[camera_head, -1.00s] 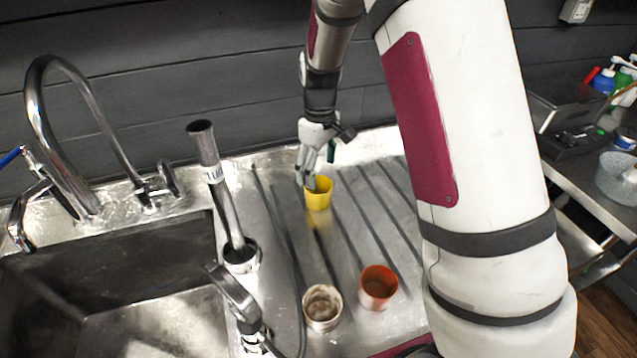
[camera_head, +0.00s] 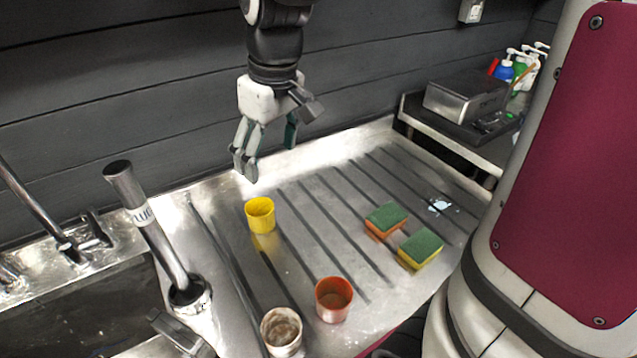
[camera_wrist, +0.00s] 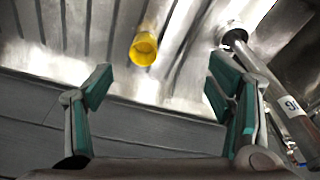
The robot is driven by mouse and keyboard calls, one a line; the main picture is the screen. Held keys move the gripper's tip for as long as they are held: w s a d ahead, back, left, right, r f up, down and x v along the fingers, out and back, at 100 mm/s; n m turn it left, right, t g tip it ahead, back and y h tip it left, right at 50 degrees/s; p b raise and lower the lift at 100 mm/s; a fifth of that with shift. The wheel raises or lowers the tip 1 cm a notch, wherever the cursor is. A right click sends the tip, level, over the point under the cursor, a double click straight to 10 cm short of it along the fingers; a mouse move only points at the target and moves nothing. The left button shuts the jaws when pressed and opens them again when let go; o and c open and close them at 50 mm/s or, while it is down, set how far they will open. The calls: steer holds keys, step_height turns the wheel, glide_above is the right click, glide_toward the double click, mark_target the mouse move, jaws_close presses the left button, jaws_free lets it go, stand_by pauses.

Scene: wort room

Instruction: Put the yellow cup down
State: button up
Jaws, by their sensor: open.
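The yellow cup (camera_head: 260,215) stands upright on the ribbed metal drainboard (camera_head: 315,215), near its back left. My gripper (camera_head: 266,158) is above and behind the cup, clear of it, with its fingers spread and nothing between them. In the wrist view the cup (camera_wrist: 144,48) shows beyond the fingertips, and the open gripper (camera_wrist: 158,85) has a wide empty gap between its green-padded fingers.
An orange-red cup (camera_head: 334,300) and a whitish cup (camera_head: 282,332) stand near the front. Two sponges, one orange and green (camera_head: 386,220), one yellow and green (camera_head: 420,250), lie to the right. A metal tube (camera_head: 150,235) rises beside the sink (camera_head: 90,315). Dark wall is behind.

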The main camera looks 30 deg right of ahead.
steer(key=s+r+m+t, duration=0.1)
steer(key=s+m, duration=0.1)
steer(key=s, duration=0.6)
steer(key=s+r+m+t, duration=0.2)
steer(key=s, duration=0.7)
steer(key=shift+s+d+r+h, duration=0.15)
steer(key=shift+d+r+h, duration=0.15)
steer(key=shift+h, duration=0.1)
